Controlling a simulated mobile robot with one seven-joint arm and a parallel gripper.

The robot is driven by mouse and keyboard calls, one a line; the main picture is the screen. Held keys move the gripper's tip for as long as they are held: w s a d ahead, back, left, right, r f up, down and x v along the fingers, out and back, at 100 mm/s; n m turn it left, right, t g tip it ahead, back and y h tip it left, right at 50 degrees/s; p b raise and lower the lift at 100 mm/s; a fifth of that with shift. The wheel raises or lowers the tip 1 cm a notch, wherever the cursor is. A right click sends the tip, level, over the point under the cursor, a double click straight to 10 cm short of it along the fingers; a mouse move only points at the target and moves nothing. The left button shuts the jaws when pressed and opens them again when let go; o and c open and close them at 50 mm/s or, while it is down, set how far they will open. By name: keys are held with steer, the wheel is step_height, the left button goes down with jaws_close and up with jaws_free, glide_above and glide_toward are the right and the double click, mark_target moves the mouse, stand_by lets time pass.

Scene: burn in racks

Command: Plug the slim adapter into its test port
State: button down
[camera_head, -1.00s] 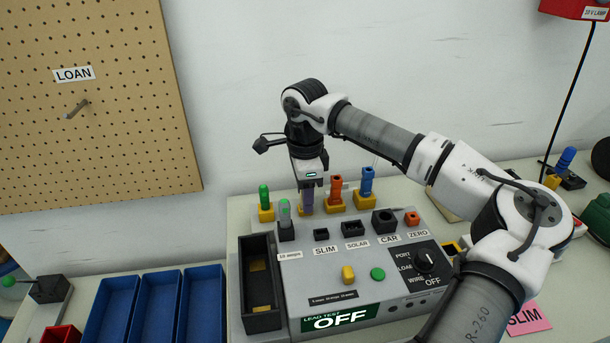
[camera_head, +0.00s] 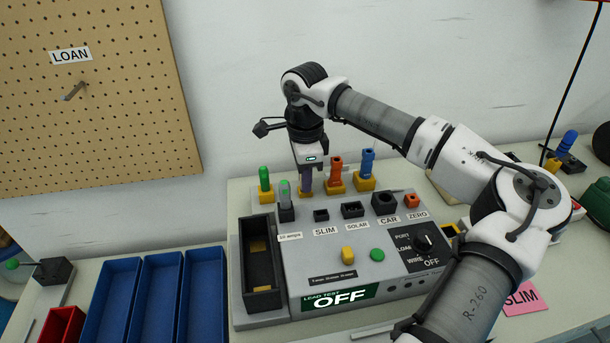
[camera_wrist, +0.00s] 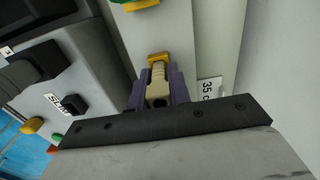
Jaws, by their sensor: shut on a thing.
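My gripper (camera_head: 305,190) points down at the back row of the tester, between the green and orange adapters. In the wrist view its purple fingers (camera_wrist: 156,98) are shut on a cream adapter (camera_wrist: 158,85). A yellow holder (camera_wrist: 158,58) shows just beyond the adapter; I cannot tell whether the adapter is still seated in it. In the head view the fingers hide the cream adapter. The SLIM port (camera_head: 321,215) is a small black socket in front of the gripper, above its printed label. It also shows in the wrist view (camera_wrist: 75,104) and looks empty.
Green (camera_head: 264,180), orange (camera_head: 336,172) and blue (camera_head: 368,165) adapters stand close by in yellow holders. A grey-green plug (camera_head: 285,195) stands left of the SLIM port. SOLAR (camera_head: 352,210), CAR (camera_head: 384,203) and ZERO (camera_head: 412,200) ports are to the right. The display (camera_head: 340,297) reads OFF.

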steer(key=shift+r+p, duration=0.45)
steer(key=shift+r, duration=0.4)
stand_by(1.1)
steer(key=shift+r+p, duration=0.4)
steer(key=shift+r, duration=0.35)
